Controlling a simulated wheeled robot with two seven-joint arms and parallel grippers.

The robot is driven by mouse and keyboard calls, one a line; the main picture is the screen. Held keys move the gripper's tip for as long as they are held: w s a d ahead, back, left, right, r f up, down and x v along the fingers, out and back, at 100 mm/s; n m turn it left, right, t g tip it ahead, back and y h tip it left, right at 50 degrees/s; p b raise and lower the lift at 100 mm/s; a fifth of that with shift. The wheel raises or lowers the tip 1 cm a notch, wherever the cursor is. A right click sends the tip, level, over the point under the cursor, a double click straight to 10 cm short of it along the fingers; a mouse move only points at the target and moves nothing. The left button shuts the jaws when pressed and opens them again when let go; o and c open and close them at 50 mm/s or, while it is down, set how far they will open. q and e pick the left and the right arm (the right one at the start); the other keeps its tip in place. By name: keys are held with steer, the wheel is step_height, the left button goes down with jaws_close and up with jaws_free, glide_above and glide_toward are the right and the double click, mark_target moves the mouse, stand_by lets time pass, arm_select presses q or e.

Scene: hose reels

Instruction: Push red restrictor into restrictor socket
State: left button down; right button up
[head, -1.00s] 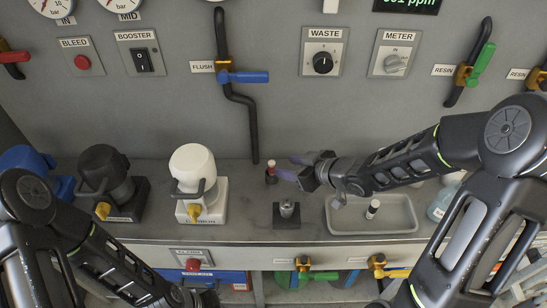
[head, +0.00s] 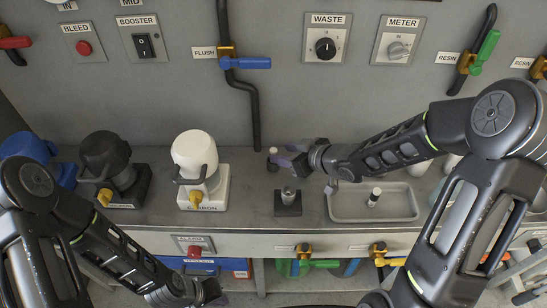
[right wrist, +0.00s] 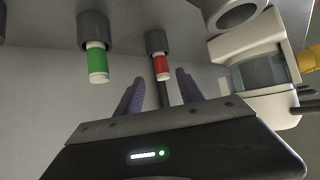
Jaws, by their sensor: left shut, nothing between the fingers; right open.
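The red restrictor (right wrist: 162,66) stands in a dark holder (right wrist: 156,41), with its pale end free; it is small in the head view (head: 272,157). My right gripper (head: 284,157) is open just right of it. In the right wrist view the two purple fingers (right wrist: 159,92) point toward the red restrictor, which shows in the gap between them; I see no grip on it. A dark square block with a metallic round fitting, seemingly the restrictor socket (head: 289,197), sits in front of the gripper on the bench. My left gripper (head: 212,292) is shut and empty, low at the bottom.
A green restrictor (right wrist: 97,64) sits in another holder beside the red one. A grey tray (head: 345,212) with a small cylinder (head: 375,196) lies right of the block. A white-capped housing (head: 194,155) stands to the left. The panel wall rises behind.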

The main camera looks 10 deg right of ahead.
mark_target(276, 152)
steer(key=x, duration=0.5)
steer(key=shift+a, duration=0.2)
steer(key=shift+s, duration=0.1)
jaws_close()
stand_by(0.5)
steer(key=shift+r, duration=0.1)
